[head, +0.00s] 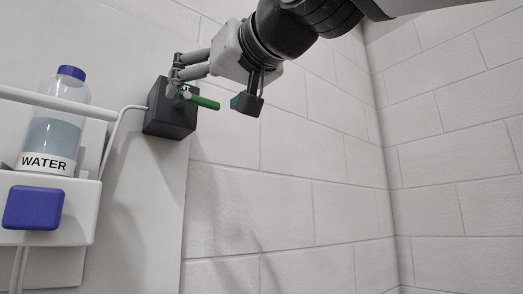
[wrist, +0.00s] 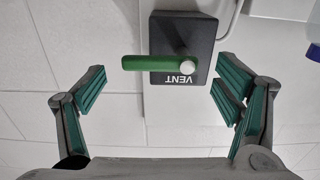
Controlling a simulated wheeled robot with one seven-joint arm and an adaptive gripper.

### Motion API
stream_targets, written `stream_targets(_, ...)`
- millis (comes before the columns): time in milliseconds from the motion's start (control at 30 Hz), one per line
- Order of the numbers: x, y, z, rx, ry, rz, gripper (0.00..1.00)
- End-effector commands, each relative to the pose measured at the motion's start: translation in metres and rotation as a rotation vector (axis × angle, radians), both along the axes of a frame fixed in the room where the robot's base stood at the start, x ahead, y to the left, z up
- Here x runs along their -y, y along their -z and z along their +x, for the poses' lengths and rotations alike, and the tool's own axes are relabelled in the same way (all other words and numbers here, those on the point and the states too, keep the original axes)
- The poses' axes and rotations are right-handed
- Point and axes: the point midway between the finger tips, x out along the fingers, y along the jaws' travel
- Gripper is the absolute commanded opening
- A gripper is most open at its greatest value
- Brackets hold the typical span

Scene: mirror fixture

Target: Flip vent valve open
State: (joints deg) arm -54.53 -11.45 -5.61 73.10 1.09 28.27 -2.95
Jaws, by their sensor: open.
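The vent valve is a dark box (head: 168,117) on the wall panel in the head view. Its green lever (head: 204,102) points to the right there. In the wrist view the box (wrist: 205,36) shows an upside-down VENT label, and the green lever (wrist: 150,62) lies sideways with its free end to the left. A white round knob (wrist: 187,66) is at the lever's other end. My gripper (head: 182,78) is close to the box in the head view.
A bottle labelled WATER (head: 54,130) sits in a white holder (head: 80,212) at the left, with a blue block (head: 33,208) on its front. A white rail (head: 60,103) and a thin cable (head: 113,137) run near the box. The brick wall (head: 290,200) at right is bare.

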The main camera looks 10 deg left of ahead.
Motion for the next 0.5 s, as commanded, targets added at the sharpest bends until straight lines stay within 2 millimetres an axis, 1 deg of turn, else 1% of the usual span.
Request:
stream_targets(33,0.010,-0.002,-0.007,0.001,0.001,0.003,0.84)
stream_targets(200,0.037,-0.001,-0.030,0.001,0.001,0.002,0.84)
stream_targets(400,0.059,0.000,-0.049,0.001,0.002,-0.001,0.84)
stream_targets(500,0.064,0.000,-0.054,0.000,0.001,-0.001,0.84)
